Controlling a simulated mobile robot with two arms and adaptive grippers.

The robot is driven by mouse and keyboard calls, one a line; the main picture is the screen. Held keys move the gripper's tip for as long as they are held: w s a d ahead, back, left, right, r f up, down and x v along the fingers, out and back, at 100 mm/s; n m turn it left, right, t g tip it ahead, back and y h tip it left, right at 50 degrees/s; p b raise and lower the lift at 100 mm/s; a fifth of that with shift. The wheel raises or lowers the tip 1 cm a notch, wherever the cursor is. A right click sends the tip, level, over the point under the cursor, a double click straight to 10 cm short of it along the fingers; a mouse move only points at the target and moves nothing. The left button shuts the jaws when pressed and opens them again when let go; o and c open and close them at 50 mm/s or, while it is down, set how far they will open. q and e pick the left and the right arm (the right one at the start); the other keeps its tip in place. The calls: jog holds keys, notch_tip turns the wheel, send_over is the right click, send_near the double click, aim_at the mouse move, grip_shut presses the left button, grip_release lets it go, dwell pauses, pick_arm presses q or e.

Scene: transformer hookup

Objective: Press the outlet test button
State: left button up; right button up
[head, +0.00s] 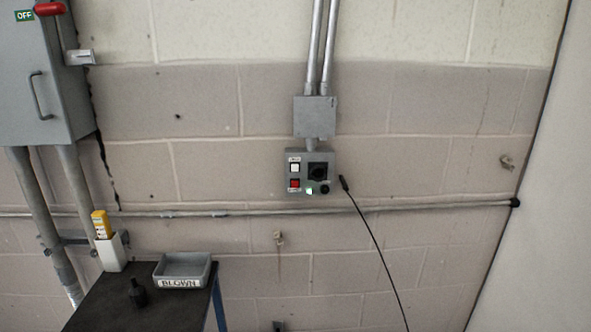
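A grey outlet box (310,153) is mounted on the block wall, below a grey junction box (315,117). On its left side are a white square button (295,168) and a red square button (295,183), each with a small label too small to read. On its right is a round black socket (318,171). Below it are a lit pale green spot (309,190) and a small black round part (324,189). I cannot tell from the labels which is the test button. Neither gripper is in view.
A black cable (373,238) rises to its dark end (344,184) right of the box, apart from it. A dark cart (137,304) holds a grey "BLOWN" tray (182,258), a black object (137,293) and a yellow tester (101,224) in a white holder. A grey cabinet (38,90) hangs at left.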

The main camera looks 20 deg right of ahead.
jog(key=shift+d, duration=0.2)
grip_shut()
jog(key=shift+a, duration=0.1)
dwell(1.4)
